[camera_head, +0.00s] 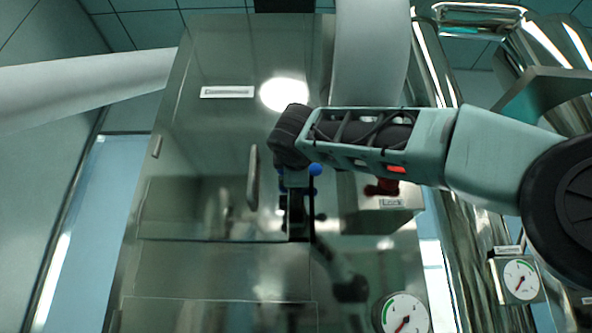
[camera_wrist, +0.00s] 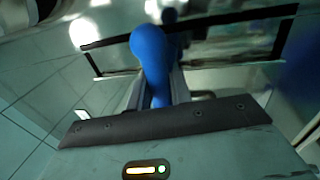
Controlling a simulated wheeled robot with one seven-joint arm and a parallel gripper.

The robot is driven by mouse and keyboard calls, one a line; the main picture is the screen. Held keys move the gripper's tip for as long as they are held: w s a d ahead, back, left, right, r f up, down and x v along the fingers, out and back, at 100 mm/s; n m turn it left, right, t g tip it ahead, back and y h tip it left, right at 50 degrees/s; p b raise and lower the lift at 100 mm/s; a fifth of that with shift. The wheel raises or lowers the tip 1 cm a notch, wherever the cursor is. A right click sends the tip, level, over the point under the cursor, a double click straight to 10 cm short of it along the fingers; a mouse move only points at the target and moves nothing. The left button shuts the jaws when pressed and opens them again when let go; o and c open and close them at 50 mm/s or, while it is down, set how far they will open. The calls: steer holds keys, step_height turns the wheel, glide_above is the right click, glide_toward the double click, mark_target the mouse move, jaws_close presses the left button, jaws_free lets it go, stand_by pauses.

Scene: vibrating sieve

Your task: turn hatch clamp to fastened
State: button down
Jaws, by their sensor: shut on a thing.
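The hatch clamp's blue handle (camera_wrist: 150,52) stands between my fingers in the wrist view, its rounded end toward the camera. My gripper (camera_wrist: 156,92) is shut on it. In the head view a blue ball end (camera_head: 315,169) shows just below my dark wrist, against the steel hatch front. My gripper (camera_head: 297,195) is partly hidden there by my own arm. The clamp's base and pivot are mostly hidden, so I cannot tell its exact angle.
A vertical bar handle (camera_head: 253,177) is left of my gripper. A box with a red knob and a "Lock" label (camera_head: 391,203) is close on the right, under my forearm. Round gauges (camera_head: 402,316) sit lower right. Shiny pipes (camera_head: 460,60) stand at the right.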

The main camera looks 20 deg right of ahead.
steer(key=shift+f, duration=0.1)
stand_by(0.3)
steer(key=c, duration=1.3)
jaws_free()
steer(key=b+v, duration=0.6)
steer(key=v, duration=1.1)
steer(key=shift+s+a+b, duration=0.1)
steer(key=shift+s+b, duration=0.1)
steer(key=shift+b, duration=0.2)
